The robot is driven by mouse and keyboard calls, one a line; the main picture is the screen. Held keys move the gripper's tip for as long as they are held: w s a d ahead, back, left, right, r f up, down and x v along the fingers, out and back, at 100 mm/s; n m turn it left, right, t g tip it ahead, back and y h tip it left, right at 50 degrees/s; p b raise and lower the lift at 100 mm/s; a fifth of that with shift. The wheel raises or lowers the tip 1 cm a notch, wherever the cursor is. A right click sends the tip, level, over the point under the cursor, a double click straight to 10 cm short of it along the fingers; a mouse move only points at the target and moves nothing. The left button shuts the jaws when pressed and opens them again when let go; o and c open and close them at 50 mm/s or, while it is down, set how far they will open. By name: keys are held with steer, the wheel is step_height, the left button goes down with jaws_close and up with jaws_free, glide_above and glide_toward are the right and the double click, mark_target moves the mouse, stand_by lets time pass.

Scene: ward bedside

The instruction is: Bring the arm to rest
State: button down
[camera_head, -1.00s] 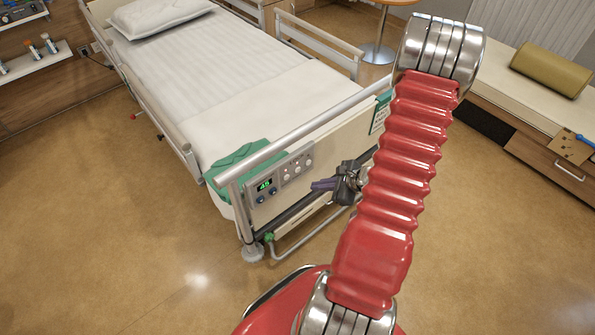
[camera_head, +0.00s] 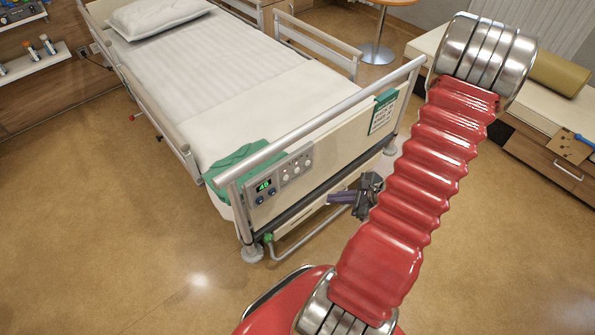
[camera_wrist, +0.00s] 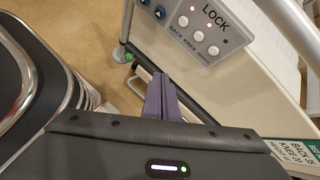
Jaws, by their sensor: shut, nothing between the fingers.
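My gripper (camera_head: 342,198) shows in the head view beside my red arm, in front of the bed's footboard. Its purple fingers are together with nothing between them. In the wrist view the shut fingers (camera_wrist: 162,98) point toward the lower part of the footboard, below a control panel (camera_wrist: 200,25) marked LOCK. I cannot tell how wide the gap to the footboard is. Part of the gripper's body is hidden behind my arm in the head view.
The bed (camera_head: 230,80) with its metal end rail (camera_head: 330,115) stands close ahead. A bench with a drawer (camera_head: 560,165) is at the right, and a wall shelf (camera_head: 35,62) at the far left. The floor (camera_head: 100,220) left of the bed is clear.

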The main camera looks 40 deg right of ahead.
steer(key=shift+s+a, duration=0.1)
stand_by(0.6)
steer(key=a+r+n+g+h, duration=0.1)
steer(key=a+r+n, duration=1.3)
steer(key=r, duration=0.3)
steer(key=a+r+n+g+h, duration=0.2)
steer(key=a+r+n, duration=1.2)
steer(key=r, duration=0.3)
steer(key=shift+a, duration=0.15)
